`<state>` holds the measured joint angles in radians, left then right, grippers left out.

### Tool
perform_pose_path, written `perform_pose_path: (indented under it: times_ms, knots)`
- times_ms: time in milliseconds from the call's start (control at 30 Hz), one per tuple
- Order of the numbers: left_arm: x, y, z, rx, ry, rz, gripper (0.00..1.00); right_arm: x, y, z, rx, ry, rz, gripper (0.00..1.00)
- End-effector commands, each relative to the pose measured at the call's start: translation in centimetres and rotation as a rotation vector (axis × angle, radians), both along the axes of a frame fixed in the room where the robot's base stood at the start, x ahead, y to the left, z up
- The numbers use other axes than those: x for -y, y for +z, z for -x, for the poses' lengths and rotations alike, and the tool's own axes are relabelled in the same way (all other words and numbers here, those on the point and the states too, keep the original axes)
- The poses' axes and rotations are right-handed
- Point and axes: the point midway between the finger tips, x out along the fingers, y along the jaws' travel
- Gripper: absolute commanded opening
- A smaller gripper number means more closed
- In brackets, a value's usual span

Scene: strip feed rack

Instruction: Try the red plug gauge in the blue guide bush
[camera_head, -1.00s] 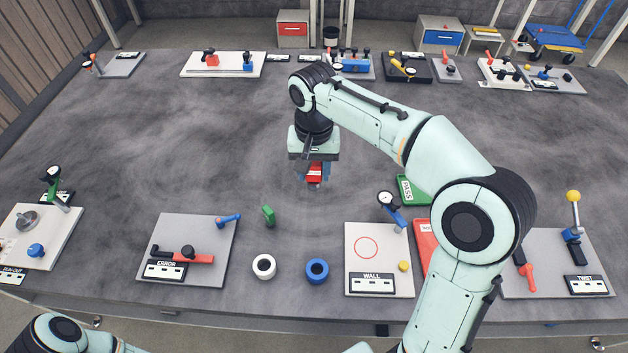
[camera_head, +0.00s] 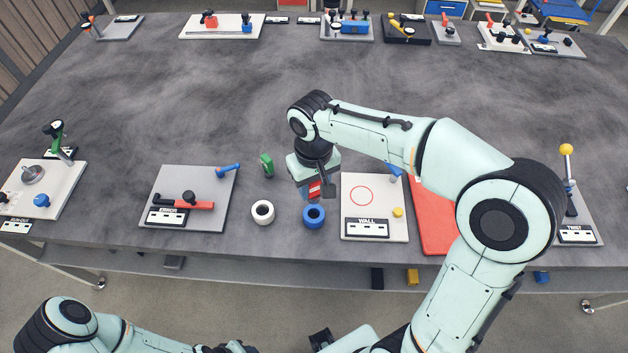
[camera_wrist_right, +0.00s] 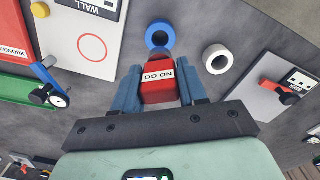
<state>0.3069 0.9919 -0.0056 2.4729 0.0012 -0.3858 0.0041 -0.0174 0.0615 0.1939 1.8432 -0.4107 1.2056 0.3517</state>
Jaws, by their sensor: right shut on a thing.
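My right gripper (camera_head: 313,194) is shut on the red plug gauge (camera_head: 315,188), holding it just above and behind the blue guide bush. In the right wrist view the red gauge (camera_wrist_right: 158,88) sits between the blue fingers, with a NO GO label on it. The blue guide bush (camera_head: 314,216) stands on the table with its hole facing up. In the right wrist view the blue bush (camera_wrist_right: 159,30) shows just past the gauge's tip, and its near edge is partly hidden. Of my left arm only links show, at the bottom left.
A white bush (camera_head: 262,212) stands left of the blue one. A green gauge (camera_head: 266,165) stands behind it. The WALL plate (camera_head: 375,207) lies close to the right, with a red tray (camera_head: 433,215) beyond. The ERROR plate (camera_head: 188,197) lies left. The table's middle is clear.

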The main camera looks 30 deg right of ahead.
Motion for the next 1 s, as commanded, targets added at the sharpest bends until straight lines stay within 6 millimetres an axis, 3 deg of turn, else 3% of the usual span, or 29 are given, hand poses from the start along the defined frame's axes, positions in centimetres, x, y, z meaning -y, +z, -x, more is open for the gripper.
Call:
perform_pose_path:
  times_ms: [267,733,1000]
  knots:
    - [0.0,-0.4,0.3,-0.003,0.000,0.000,0.43,0.0,-0.6,0.0,-0.001,-0.002,0.000,0.05]
    - [0.0,-3.5,2.1,-0.024,0.000,-0.001,0.43,0.0,-4.8,0.1,-0.002,-0.003,-0.001,0.05]
    - [0.0,-4.2,2.4,-0.027,0.000,-0.001,0.43,0.0,-5.8,0.0,0.001,-0.003,0.000,0.05]
